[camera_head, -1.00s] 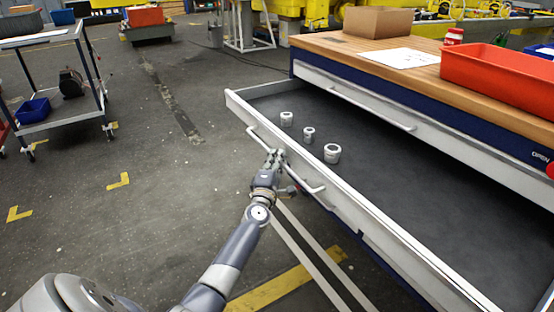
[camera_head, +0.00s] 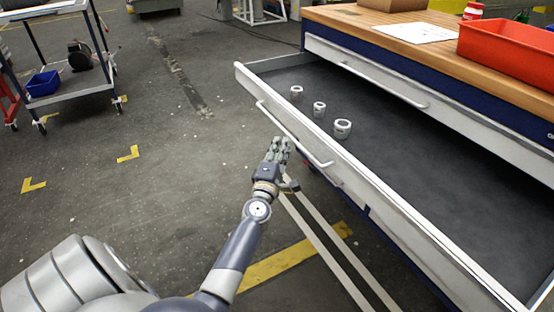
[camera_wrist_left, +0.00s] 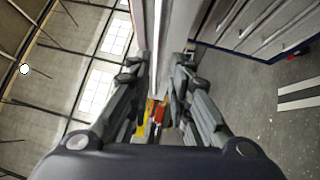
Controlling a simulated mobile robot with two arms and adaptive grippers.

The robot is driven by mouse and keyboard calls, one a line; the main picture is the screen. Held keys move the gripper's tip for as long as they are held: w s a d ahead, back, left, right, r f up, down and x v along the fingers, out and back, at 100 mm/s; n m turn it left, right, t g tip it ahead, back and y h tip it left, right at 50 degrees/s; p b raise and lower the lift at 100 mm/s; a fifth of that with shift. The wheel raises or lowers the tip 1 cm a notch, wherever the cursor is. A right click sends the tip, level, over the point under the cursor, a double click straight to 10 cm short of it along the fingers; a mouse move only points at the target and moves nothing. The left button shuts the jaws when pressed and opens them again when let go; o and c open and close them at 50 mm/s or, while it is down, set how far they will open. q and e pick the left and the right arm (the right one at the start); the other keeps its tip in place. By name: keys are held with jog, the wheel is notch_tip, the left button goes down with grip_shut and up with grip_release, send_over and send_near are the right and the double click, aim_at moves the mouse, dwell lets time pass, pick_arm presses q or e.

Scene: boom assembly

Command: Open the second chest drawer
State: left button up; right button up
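The second chest drawer (camera_head: 395,215) is pulled far out below the shut top drawer (camera_head: 440,108). Its white bar handle (camera_head: 297,138) runs along its front. My left gripper (camera_head: 279,143) is just outside the handle in the head view, with its fingertips close to the bar. In the left wrist view the two fingers of my left gripper (camera_wrist_left: 157,68) stand apart, with the pale drawer front running up between and beyond them. I see nothing clamped between the fingers. My right gripper is in neither view.
Three small metal cylinders (camera_head: 319,108) stand in the open drawer. A red bin (camera_head: 510,48) and a white sheet (camera_head: 415,32) lie on the wooden top. A trolley with a blue bin (camera_head: 43,83) stands at the left. The floor left of the drawer is clear.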

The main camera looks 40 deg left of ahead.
pick_arm(q)
jog(key=v, duration=0.5)
jog(key=shift+d, duration=0.15)
dwell(0.3)
